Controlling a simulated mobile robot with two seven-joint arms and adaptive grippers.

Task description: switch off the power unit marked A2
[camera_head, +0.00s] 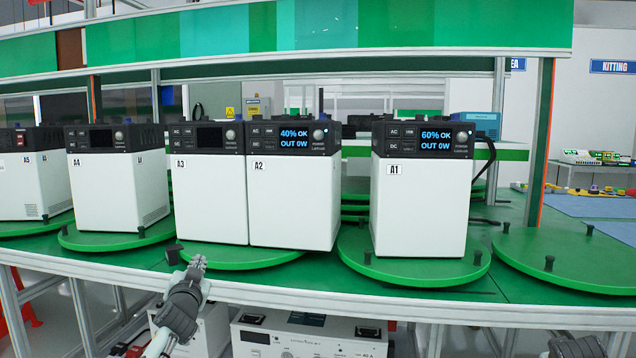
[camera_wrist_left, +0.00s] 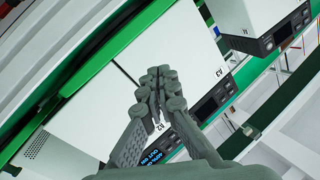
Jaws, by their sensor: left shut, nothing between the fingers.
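The power unit A2 (camera_head: 293,205) is a white box with a black top panel, standing right of A3 on a green turntable. Its display (camera_head: 294,139) is lit and reads 40% OK, OUT 0W. A round knob marked POWER (camera_head: 318,135) sits right of the display, with a small light beside it. My left gripper (camera_head: 197,262) is shut and empty, low in front of the turntable, left of A2 and below its panel. In the left wrist view, the shut fingers (camera_wrist_left: 160,85) show before the white fronts, and A2's lit display (camera_wrist_left: 152,158) shows upside down, partly hidden.
A3 (camera_head: 208,195), with a dark display, stands close against A2's left side. A1 (camera_head: 418,210), lit at 60%, stands on a turntable (camera_head: 365,272) to the right. A4 (camera_head: 118,190) and A5 (camera_head: 30,185) stand left. Black pegs (camera_head: 174,254) rise from the turntable rims. A green shelf beam (camera_head: 400,30) runs above.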

